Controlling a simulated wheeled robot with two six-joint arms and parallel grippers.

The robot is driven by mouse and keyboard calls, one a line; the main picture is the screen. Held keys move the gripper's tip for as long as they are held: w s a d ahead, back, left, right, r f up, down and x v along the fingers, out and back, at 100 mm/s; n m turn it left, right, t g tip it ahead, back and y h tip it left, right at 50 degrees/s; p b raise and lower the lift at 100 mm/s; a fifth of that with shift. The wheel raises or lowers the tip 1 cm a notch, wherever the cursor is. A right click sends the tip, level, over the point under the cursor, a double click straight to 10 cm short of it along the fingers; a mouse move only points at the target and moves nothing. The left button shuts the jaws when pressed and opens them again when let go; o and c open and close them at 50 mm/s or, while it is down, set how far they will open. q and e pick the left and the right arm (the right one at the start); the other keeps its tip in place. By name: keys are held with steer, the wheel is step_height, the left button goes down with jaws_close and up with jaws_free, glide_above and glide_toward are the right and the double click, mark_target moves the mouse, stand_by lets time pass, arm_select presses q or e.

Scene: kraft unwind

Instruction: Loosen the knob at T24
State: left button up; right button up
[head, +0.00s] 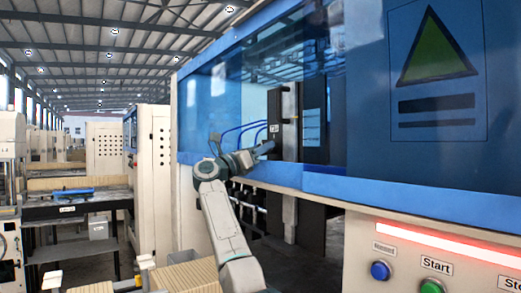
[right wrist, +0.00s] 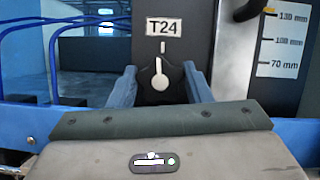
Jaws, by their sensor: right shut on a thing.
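The T24 label (right wrist: 163,27) is on a dark block (right wrist: 145,10) in the right wrist view. Below it is the black knob (right wrist: 160,78) with a white pointer that points nearly straight up, towards a short white tick. My right gripper (right wrist: 160,85) has one blue-grey finger on each side of the knob and is shut on it. In the head view my right gripper (head: 264,149) reaches the front of the dark upright block (head: 287,120); the knob is hidden there. My left gripper is not in view.
Blue hoses (right wrist: 65,28) run left of the block. A scale (right wrist: 285,38) marked in mm stands at right. A blue rail (head: 320,183) crosses the machine below the opening. A Start button (head: 431,286) and a blue button (head: 380,270) are on the lower right panel.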

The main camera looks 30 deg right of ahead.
steer(key=shift+n+t+y+b, duration=0.25)
steer(key=shift+n+t+b, duration=0.4)
steer(key=shift+n, duration=0.85)
steer(key=shift+n+t+y+b, duration=0.35)
steer(key=shift+n+t, duration=0.4)
steer(key=shift+n, duration=0.75)
steer(key=shift+r, duration=0.1)
steer(key=o, duration=0.8)
steer(key=shift+o, duration=1)
steer(key=shift+d, duration=0.1)
